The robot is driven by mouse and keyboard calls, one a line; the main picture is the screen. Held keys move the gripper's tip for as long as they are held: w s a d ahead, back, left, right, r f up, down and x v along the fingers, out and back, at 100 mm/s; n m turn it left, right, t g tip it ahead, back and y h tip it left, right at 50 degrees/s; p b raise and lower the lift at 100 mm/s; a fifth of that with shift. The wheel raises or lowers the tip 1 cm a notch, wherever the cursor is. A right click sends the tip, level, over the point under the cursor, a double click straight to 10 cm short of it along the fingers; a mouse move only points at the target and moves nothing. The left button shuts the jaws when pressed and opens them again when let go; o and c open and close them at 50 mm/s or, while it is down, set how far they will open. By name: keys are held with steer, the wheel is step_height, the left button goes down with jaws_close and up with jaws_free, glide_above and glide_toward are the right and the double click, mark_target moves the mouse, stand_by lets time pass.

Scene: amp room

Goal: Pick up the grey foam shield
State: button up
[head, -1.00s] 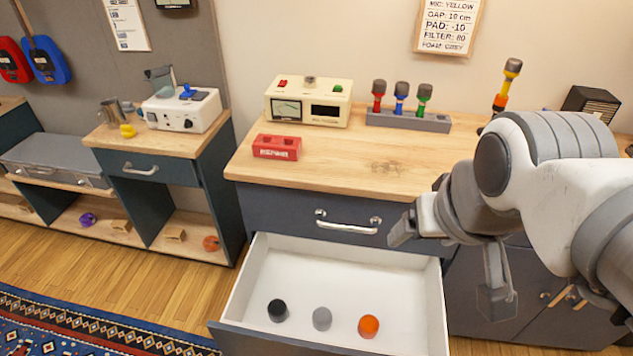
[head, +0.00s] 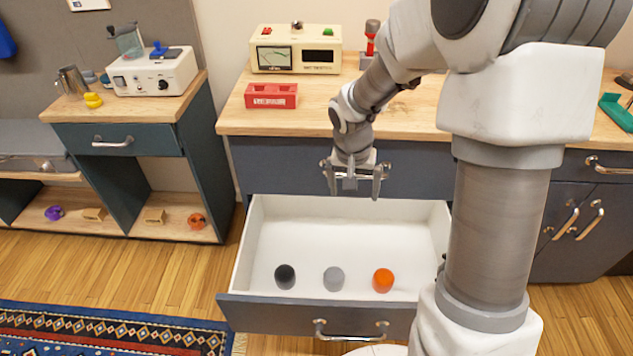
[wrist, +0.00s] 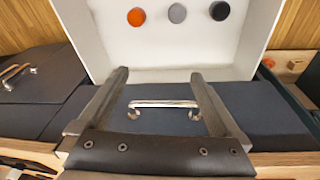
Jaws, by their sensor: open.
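The grey foam shield (head: 334,278) is a small rounded piece in the open drawer, between a black one (head: 285,276) and an orange one (head: 383,280). In the wrist view the grey foam shield (wrist: 177,13) is near the top edge, with the orange one to its left and the black one to its right. My gripper (head: 357,192) is open and empty, pointing down above the back part of the drawer. It is behind and above the grey shield, apart from it. In the wrist view the two fingers (wrist: 160,75) are spread wide.
The white-lined drawer (head: 330,235) stands open below the worktop, its back part bare. A closed drawer front with a metal handle lies behind my gripper. A red block (head: 271,96) and a cream meter box (head: 296,52) stand on the worktop.

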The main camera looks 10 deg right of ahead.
steer(key=m+g+y+b, duration=0.1)
steer(key=m+g+b, duration=0.1)
steer(key=b, duration=0.3)
glide_toward(334, 274)
step_height(334, 274, down, 4)
steer(key=b, duration=0.3)
steer(key=shift+s+f, duration=0.1)
steer(key=shift+f, duration=0.15)
steer(key=shift+d+f+b, duration=0.2)
steer(key=shift+f+b, duration=1.1)
steer(key=shift+f, duration=1.7)
steer(key=c, duration=1.1)
steer(key=shift+r, duration=0.15)
